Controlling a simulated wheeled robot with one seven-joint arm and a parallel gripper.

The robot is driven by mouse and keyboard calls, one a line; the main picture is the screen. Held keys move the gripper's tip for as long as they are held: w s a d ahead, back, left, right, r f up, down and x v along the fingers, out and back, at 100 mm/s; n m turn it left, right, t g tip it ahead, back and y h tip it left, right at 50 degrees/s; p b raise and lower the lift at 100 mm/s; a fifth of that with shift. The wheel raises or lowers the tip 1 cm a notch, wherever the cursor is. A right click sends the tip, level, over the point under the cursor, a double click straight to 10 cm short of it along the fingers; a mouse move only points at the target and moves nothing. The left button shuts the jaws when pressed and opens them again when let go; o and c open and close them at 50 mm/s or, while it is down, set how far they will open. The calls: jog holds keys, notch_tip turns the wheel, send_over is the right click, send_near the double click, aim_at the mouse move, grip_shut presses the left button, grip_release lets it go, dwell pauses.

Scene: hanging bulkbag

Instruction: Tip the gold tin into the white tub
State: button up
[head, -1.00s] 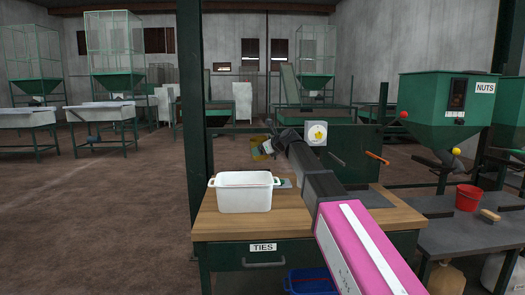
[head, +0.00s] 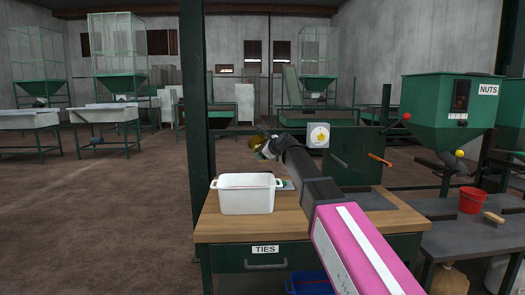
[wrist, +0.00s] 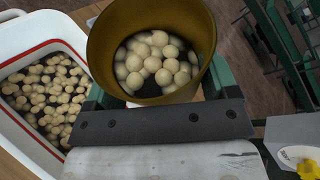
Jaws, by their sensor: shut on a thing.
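My gripper (head: 266,149) is shut on the gold tin (wrist: 108,40) and holds it in the air behind the white tub, as seen in the head view. In the wrist view the tin's open mouth shows, with many pale round balls (wrist: 155,62) lying inside. The gold tin also shows small in the head view (head: 255,142). The white tub (head: 246,200) stands on the wooden-topped table. In the wrist view the tub (wrist: 38,150) lies left of the tin, has a red line near its rim, and holds many similar pale pieces.
The wooden table (head: 300,224) carries a "TIES" label. A white box with a yellow emblem (head: 319,134) stands right of my gripper. A green "NUTS" hopper (head: 448,100), a red bucket (head: 471,199) and a brush (head: 494,218) are on the right. A dark post (head: 193,90) rises left of the tub.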

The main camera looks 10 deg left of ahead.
jog(key=shift+d+n+t, duration=0.15)
jog(key=shift+n+t, duration=0.15)
jog(key=shift+n, duration=0.2)
jog(key=shift+w+a+f+n+t, duration=0.2)
jog(key=shift+a+n+t, duration=0.3)
jog(key=shift+n, duration=0.5)
jog(key=shift+s+d+f+n+t, duration=0.25)
jog(key=shift+s+d+n+t, duration=0.25)
jog(key=shift+n, duration=0.5)
jog(key=shift+a+f+n+t, duration=0.3)
jog(key=shift+a+n, duration=0.1)
jog(key=shift+n, duration=0.3)
jog(key=shift+a+f+n+t, duration=0.2)
jog(key=shift+a+n+t, duration=0.15)
jog(key=shift+n, duration=0.35)
jog(key=shift+s+r+n+t+y, duration=0.3)
jog(key=shift+s+n+y, duration=0.15)
jog(key=shift+n, duration=0.45)
jog(key=shift+s+r+n+t+y, duration=0.15)
jog(key=shift+s+r+n+y, duration=0.25)
jog(key=shift+n, duration=0.5)
jog(key=shift+f, duration=0.1)
